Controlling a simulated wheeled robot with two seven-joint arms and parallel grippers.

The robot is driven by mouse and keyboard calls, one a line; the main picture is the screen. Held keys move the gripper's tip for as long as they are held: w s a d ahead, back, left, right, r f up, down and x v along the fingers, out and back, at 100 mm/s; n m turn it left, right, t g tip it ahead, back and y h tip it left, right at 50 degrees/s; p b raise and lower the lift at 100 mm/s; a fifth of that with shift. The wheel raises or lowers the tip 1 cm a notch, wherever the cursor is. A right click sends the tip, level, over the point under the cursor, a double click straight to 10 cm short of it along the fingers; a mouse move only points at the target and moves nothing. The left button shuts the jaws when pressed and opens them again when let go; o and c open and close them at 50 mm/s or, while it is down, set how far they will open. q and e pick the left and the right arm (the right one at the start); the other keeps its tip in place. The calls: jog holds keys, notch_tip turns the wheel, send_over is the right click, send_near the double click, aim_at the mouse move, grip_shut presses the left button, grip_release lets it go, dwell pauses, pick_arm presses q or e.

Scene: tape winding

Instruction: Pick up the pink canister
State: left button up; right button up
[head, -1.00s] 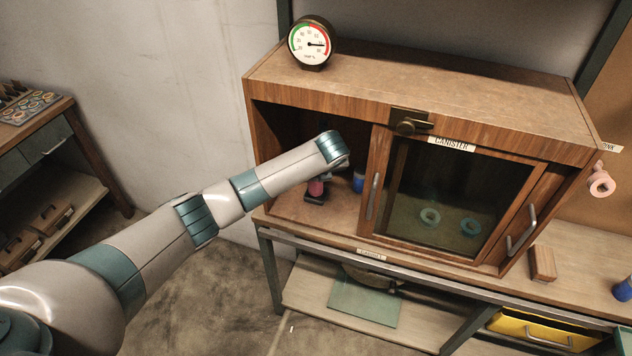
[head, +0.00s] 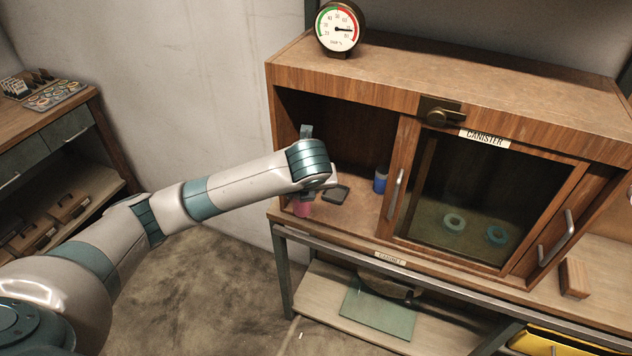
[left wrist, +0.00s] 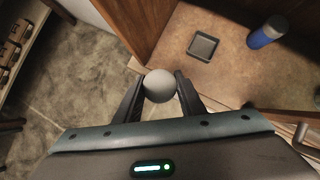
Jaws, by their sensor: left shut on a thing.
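The pink canister (head: 302,209) shows in the head view below my left wrist, at the left front of the cabinet's open bay; my arm hides most of it. In the left wrist view, its round grey top (left wrist: 160,86) sits between the two fingers of my left gripper (left wrist: 160,92), which is shut on it. The canister is apart from the dark square holder (head: 336,193), which stands empty on the cabinet floor; the holder also shows in the left wrist view (left wrist: 203,46). My right gripper is not in view.
A blue canister (head: 380,181) stands right of the holder. The cabinet's left side wall (left wrist: 135,25) is close to the held canister. A glass door (head: 470,200) with a handle is on the right. A gauge (head: 340,28) sits on top. Floor left of the cabinet is open.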

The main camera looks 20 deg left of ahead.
pick_arm(q)
jog(key=shift+s+a+b, duration=0.15)
jog(key=shift+s+a, duration=0.05)
jog(key=shift+s, duration=0.5)
jog(key=shift+s+a+b, duration=0.1)
jog(key=shift+s+a, duration=0.1)
jog(key=shift+s, duration=0.55)
jog(key=shift+s+a+b, duration=0.15)
jog(key=shift+s+a, duration=0.05)
jog(key=shift+s, duration=0.5)
jog(key=s+d+f+n+g+h, duration=0.1)
jog(key=s+n+g, duration=0.3)
jog(key=n, duration=0.6)
jog(key=s+d+f+n+g+h, duration=0.1)
jog(key=s+d+f+n+g, duration=0.2)
jog(key=s+n, duration=0.3)
jog(key=s+d+f+n+g+h, duration=0.1)
jog(key=s+n+g, duration=0.4)
jog(key=n, duration=0.8)
jog(key=shift+s+d+f+n, duration=0.3)
jog(key=shift+s+d+f, duration=0.2)
jog(key=shift+d+f, duration=0.5)
jog(key=shift+d+r, duration=0.1)
jog(key=shift+r, duration=0.05)
jog(key=shift+d, duration=0.15)
